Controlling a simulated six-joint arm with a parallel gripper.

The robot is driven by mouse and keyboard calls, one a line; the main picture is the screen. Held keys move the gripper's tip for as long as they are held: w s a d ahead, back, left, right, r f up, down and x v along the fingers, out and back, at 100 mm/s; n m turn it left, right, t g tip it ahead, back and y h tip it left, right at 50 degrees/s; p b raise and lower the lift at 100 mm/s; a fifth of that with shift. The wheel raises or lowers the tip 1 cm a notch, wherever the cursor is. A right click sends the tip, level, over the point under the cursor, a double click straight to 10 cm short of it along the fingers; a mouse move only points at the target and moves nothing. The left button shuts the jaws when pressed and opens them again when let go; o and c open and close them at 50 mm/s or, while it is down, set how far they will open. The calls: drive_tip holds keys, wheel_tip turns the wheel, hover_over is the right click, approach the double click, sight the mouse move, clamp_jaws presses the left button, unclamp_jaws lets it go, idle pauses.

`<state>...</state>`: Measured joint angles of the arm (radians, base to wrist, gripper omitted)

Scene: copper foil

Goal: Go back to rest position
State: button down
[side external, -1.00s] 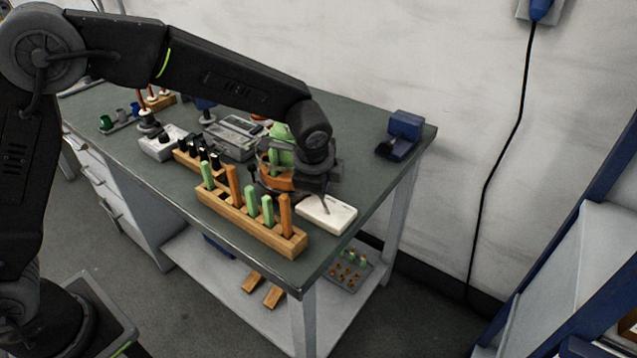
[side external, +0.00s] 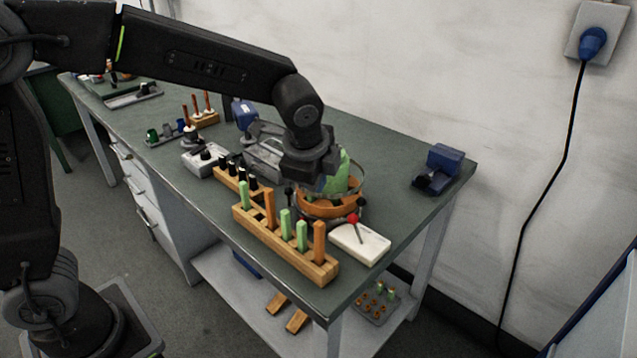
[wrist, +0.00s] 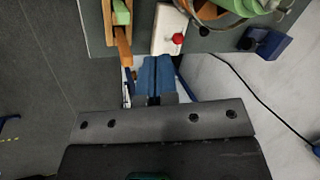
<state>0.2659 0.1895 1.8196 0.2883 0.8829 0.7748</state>
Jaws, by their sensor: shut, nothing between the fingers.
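My gripper (wrist: 154,80) shows in the wrist view as two blue fingers shut together with nothing between them. In the side view my gripper (side external: 318,184) hangs above the bench, in front of a round glass vessel (side external: 352,207) that holds orange and green pieces. The vessel partly hides behind my wrist, and the fingertips are hard to make out there. In the wrist view the fingers sit just off a white block (wrist: 167,38) with a red knob, apart from it as far as I can tell.
A wooden rack (side external: 285,252) with green and orange bars stands at the bench's front edge. The white block (side external: 372,246) with the red-knobbed rod is right of it. A blue device (side external: 442,167) stands at the right corner. The bench behind the vessel has free room.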

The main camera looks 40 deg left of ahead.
drive_tip(key=shift+r, duration=0.1)
drive_tip(key=s+a+r+n+t, duration=0.1)
drive_tip(key=s+a+r+n, duration=0.1)
drive_tip(key=s+n, duration=0.5)
drive_tip(key=s+a+r+n+t+h, duration=0.1)
drive_tip(key=s+a+n, duration=0.4)
drive_tip(key=s, duration=0.8)
drive_tip(key=shift+s+r+n+h, duration=0.3)
drive_tip(key=shift+s+r+n, duration=0.1)
drive_tip(key=shift+r+n, duration=0.45)
drive_tip(key=shift+a, duration=0.1)
